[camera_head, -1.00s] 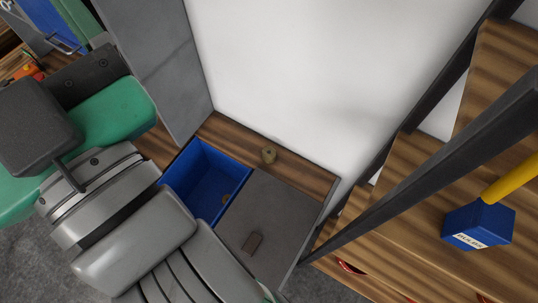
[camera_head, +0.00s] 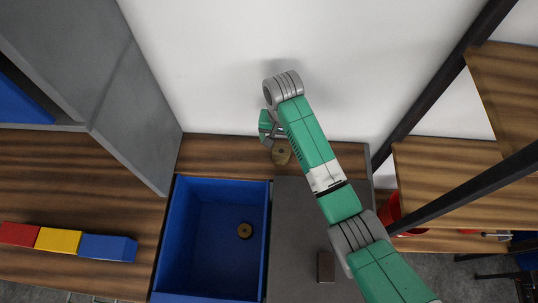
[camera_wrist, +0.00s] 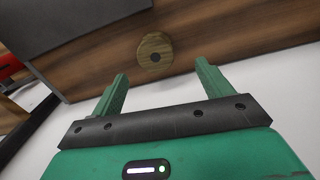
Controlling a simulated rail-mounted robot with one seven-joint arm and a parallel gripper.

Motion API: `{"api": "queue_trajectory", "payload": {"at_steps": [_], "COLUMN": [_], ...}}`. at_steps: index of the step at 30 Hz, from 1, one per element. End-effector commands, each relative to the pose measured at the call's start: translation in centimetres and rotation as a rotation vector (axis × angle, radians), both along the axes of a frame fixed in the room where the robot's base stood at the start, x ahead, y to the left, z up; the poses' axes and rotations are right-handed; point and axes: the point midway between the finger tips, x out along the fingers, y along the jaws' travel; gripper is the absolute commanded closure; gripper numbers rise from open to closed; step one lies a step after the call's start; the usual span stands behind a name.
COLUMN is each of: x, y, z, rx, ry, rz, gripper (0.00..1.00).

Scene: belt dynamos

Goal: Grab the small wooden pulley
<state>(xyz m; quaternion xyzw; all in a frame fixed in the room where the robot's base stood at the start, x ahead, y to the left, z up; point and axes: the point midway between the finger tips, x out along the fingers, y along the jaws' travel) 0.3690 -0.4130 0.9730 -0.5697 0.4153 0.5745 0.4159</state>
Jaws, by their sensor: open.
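A round wooden pulley (camera_head: 281,153) with a dark centre hole lies on the wooden strip behind the grey lid in the head view. It also shows in the wrist view (camera_wrist: 154,58), just beyond and between my two fingertips. A second round wooden piece (camera_head: 244,231) lies inside the blue bin. My gripper (camera_wrist: 160,80) is open and empty. In the head view my gripper (camera_head: 270,138) is close by the pulley on the strip, at its upper left, and the arm partly covers that area. I cannot tell if they touch.
The blue bin (camera_head: 176,225) stands open left of the grey lid (camera_head: 293,245), which has a dark handle (camera_head: 326,267). A white wall (camera_head: 220,60) rises behind the strip. Red, yellow and blue blocks (camera_head: 60,241) lie left. A dark post (camera_head: 460,190) and wooden shelves stand right.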

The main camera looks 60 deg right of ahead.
Motion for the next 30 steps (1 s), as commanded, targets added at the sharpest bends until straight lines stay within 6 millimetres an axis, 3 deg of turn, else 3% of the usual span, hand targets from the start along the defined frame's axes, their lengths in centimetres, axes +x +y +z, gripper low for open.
{"api": "queue_trajectory", "payload": {"at_steps": [11,18,27,30], "x": [0.0,-0.5,-0.4,-0.4], "y": [0.1,0.0,0.0,0.0], "z": [-2.9,-7.0,-7.6,-7.6], "rx": [-0.002,-0.003,-0.004,-0.004], "ry": [-0.003,-0.004,-0.006,-0.006], "rz": [0.005,0.004,0.005,0.005], "gripper": [0.21,0.21,0.21,0.41]}}
